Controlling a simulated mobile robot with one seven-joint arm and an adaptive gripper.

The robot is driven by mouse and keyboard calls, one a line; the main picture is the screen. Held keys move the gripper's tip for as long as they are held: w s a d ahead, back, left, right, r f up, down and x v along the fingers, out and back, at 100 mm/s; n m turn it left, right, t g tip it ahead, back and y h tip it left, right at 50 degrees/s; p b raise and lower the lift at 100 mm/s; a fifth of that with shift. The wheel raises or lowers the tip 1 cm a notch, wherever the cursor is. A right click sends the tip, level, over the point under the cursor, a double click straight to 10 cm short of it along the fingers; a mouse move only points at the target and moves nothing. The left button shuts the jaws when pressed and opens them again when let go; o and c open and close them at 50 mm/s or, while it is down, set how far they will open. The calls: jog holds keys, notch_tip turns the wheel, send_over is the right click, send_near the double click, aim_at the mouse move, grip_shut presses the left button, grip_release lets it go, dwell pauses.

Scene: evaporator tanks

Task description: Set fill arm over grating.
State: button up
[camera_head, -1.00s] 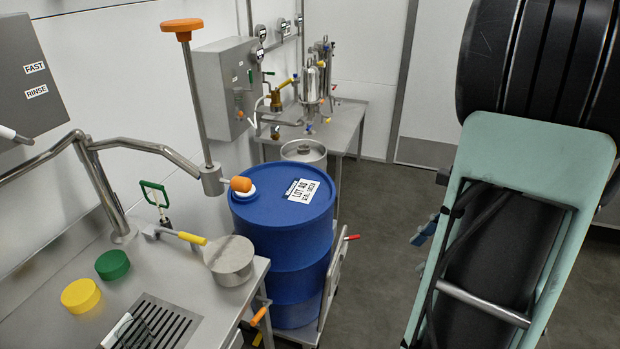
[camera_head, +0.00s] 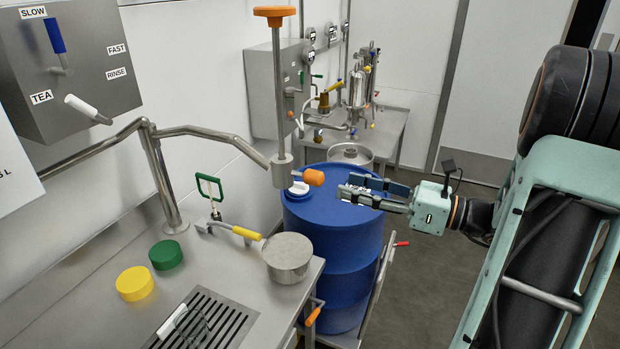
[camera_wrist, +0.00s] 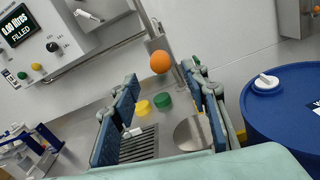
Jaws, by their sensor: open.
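The fill arm (camera_head: 215,133) is a bent steel pipe on a post at the bench. Its end carries a tall vertical rod with an orange knob (camera_head: 274,14) and a short orange side handle (camera_head: 314,177). That end hangs at the near-left edge of the blue drum (camera_head: 335,235), by its white bung. The slotted grating (camera_head: 232,318) is in the bench front; it also shows in the wrist view (camera_wrist: 138,147). My gripper (camera_head: 350,189) is open and empty above the drum, right of the orange handle. In the wrist view an orange end (camera_wrist: 159,62) shows between the fingertips, apart from them.
A steel saucepan (camera_head: 288,262), a green lid (camera_head: 166,255) and a yellow lid (camera_head: 135,284) sit on the bench. A clear object lies on the grating. A control box (camera_head: 75,60) hangs on the left wall.

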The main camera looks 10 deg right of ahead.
aim_at(314, 177)
jog(key=x, duration=0.9)
jog(key=shift+w+a, duration=0.15)
jog(key=shift+a, duration=0.05)
grip_shut()
